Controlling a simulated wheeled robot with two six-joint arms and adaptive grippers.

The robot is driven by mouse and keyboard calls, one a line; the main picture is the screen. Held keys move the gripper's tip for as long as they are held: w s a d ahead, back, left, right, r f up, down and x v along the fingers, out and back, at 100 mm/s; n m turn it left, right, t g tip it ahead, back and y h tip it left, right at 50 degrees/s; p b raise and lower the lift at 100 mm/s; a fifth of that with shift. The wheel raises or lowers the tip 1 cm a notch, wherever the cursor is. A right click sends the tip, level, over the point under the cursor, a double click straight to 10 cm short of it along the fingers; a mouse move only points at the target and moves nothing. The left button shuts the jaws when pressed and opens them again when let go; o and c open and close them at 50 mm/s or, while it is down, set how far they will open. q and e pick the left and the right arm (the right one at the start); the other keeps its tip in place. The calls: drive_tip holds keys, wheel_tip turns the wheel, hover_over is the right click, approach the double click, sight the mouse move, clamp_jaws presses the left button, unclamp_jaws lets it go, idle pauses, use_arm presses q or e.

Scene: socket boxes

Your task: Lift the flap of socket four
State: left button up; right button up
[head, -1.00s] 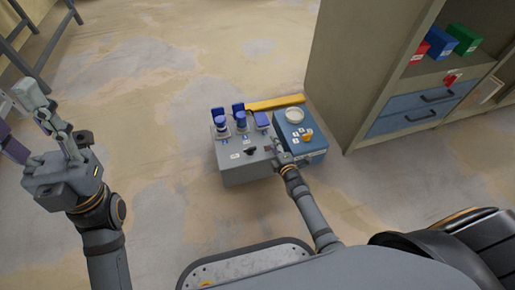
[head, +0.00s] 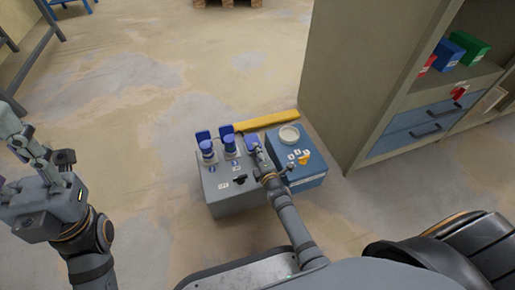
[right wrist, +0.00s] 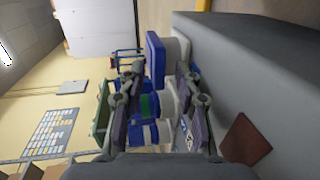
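The grey socket box (head: 233,199) stands on the floor, with blue-and-white sockets on top. Two sockets at the left have blue flaps (head: 203,136) (head: 227,131) standing up behind them. A third blue flap (head: 251,142) is by my right gripper (head: 259,155), which partly hides its socket. I cannot read which socket is four. In the right wrist view, my right gripper (right wrist: 157,105) is open, fingers apart on either side of a blue flap (right wrist: 155,59); contact is unclear. My left gripper (head: 18,140) is raised at the left edge, partly cut off, apparently open and empty.
A blue box (head: 306,176) with a round white cover (head: 289,134) and an orange knob (head: 303,158) adjoins on the right. A yellow bar (head: 267,121) lies behind. A shelf cabinet (head: 372,90) stands at the right. Floor to the left is free.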

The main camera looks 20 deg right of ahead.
drive_tip(key=shift+c, duration=0.4)
clamp_jaws()
drive_tip(key=shift+r, duration=0.1)
